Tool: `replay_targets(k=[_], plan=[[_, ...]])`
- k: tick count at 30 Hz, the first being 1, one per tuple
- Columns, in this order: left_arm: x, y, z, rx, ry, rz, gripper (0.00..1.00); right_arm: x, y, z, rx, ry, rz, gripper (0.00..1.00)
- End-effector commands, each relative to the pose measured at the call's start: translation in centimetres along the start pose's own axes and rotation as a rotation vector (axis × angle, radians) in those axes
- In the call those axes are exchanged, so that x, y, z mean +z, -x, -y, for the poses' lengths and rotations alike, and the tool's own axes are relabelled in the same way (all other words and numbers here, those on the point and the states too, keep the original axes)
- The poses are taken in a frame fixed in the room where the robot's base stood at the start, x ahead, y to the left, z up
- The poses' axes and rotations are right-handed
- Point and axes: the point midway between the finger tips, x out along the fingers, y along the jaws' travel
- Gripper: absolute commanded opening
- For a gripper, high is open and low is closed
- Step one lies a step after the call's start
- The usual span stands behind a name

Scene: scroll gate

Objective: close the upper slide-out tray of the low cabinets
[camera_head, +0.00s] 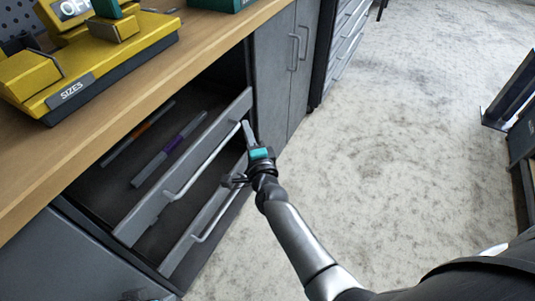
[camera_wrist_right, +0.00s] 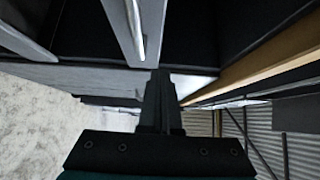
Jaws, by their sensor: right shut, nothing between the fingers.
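The upper slide-out tray (camera_head: 205,134) of the low cabinet is pulled out, its grey front panel and bar handle standing away from the cabinet. Its inside is visible behind the front. My right gripper (camera_head: 246,126) is shut and empty, its fingertips at the outer face of the tray front near its far end. Whether they touch is unclear. In the right wrist view the shut fingers (camera_wrist_right: 160,78) point at a grey panel edge.
A lower tray front (camera_head: 190,243) with a handle is also pulled out under the upper one. The wooden worktop (camera_head: 130,110) overhangs them and carries a yellow SIZES rack (camera_head: 90,70). Closed grey doors (camera_head: 285,70) stand beyond.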

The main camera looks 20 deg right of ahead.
Motion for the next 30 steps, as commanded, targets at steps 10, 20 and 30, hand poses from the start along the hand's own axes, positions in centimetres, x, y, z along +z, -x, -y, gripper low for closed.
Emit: replay_targets(k=[10, 20, 30], plan=[[2.0, -3.4, 0.0, 0.001, 0.000, 0.060, 0.55, 0.0, 5.8, 0.3, 0.001, 0.001, 0.000, 0.00], [3.2, -4.8, -0.1, 0.002, -0.001, 0.082, 0.55, -0.1, 8.5, 0.1, -0.001, 0.000, -0.001, 0.00], [3.7, -5.5, 0.1, 0.000, -0.002, 0.090, 0.55, 0.2, 9.1, -1.4, 0.045, 0.074, 0.026, 0.00]])
